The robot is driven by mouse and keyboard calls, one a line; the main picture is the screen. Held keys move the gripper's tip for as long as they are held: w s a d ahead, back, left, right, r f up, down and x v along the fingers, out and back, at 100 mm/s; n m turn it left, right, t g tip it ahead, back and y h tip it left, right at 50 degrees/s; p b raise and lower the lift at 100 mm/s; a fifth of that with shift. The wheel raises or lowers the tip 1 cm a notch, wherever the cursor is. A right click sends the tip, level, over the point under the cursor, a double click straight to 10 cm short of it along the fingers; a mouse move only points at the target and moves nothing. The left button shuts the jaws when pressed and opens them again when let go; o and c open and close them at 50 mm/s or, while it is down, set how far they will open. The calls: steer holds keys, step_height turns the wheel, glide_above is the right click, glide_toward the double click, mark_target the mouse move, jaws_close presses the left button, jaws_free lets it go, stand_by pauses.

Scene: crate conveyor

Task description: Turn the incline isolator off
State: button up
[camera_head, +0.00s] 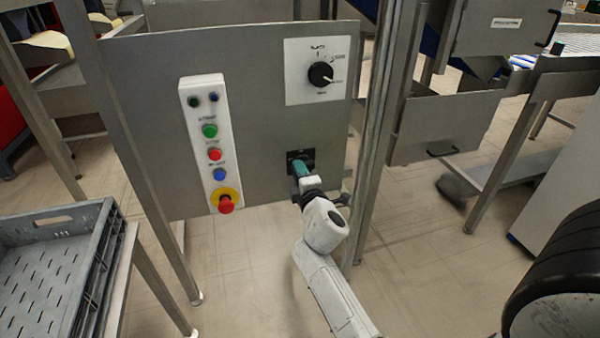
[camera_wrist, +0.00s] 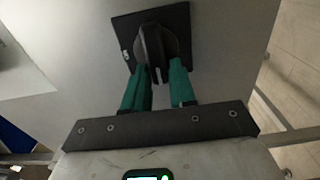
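The isolator is a black rotary knob (camera_wrist: 152,42) on a square black plate, seen close up in the wrist view. In the head view its plate (camera_head: 307,155) sits low on the grey panel, partly hidden by my gripper (camera_head: 298,168). In the wrist view the knob's raised handle runs nearly up and down the picture, slightly tilted. My gripper's two green fingers (camera_wrist: 160,78) are apart, one on each side of the handle's lower end. Whether they touch the handle is not clear.
A white dial box (camera_head: 320,72) sits above the isolator. A white button strip (camera_head: 210,145) with a red stop button (camera_head: 226,204) is to the left. A steel post (camera_head: 385,120) stands close on the right. A grey crate (camera_head: 55,215) is at lower left.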

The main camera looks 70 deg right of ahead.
steer(key=o, duration=0.3)
steer(key=shift+o, duration=0.2)
steer(key=b+v, duration=0.1)
steer(key=v, duration=0.9)
steer(key=shift+s+a, duration=0.25)
steer(key=shift+a, duration=0.05)
stand_by(0.4)
